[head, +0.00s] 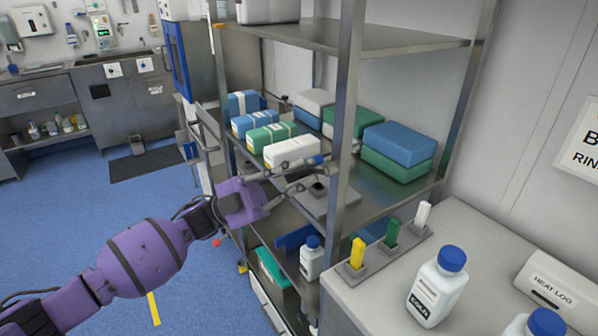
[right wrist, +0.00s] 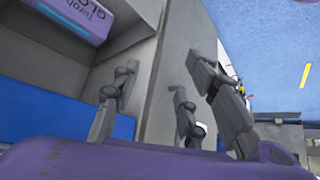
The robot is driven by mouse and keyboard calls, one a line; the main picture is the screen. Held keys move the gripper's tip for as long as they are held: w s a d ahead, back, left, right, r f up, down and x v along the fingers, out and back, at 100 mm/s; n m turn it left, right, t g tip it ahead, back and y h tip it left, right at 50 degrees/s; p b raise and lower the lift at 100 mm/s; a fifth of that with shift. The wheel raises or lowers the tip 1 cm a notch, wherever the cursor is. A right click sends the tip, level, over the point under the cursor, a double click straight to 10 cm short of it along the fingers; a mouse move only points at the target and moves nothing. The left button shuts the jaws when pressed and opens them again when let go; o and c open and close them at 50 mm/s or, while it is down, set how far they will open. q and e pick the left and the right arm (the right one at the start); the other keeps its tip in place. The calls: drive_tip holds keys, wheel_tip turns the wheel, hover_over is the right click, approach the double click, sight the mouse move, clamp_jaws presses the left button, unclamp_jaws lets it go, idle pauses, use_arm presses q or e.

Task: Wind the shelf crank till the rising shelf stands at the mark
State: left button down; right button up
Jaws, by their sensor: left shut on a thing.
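My left gripper (head: 318,173) reaches in from the left to the front post of the steel rack. Its grey fingers are closed around a small part there, which looks like the shelf crank; a blue-ended piece (head: 317,160) shows beside the upper finger. The fingers hide most of the crank. The middle shelf (head: 375,200) bears several blue, green and white boxes; I cannot tell whether it is the rising shelf. I cannot make out the mark. My right gripper (right wrist: 165,80) shows in the right wrist view, fingers spread apart with nothing between them.
A grey counter (head: 385,255) at the right holds a white bottle (head: 437,287) with a blue cap and yellow, green and white upright pieces. A second white bottle (head: 311,258) stands low in the rack. Blue floor (head: 60,220) lies open at the left.

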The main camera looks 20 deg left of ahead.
use_arm(q)
drive_tip(key=shift+w+r, duration=0.1)
drive_tip(key=shift+r, duration=0.1)
idle(0.3)
drive_tip(key=c, duration=1.7)
unclamp_jaws()
drive_tip(key=shift+a, duration=0.1)
drive_tip(key=shift+c, duration=0.2)
drive_tip(key=shift+f, duration=0.1)
drive_tip(key=v, duration=1.2)
drive_tip(key=shift+f, duration=0.1)
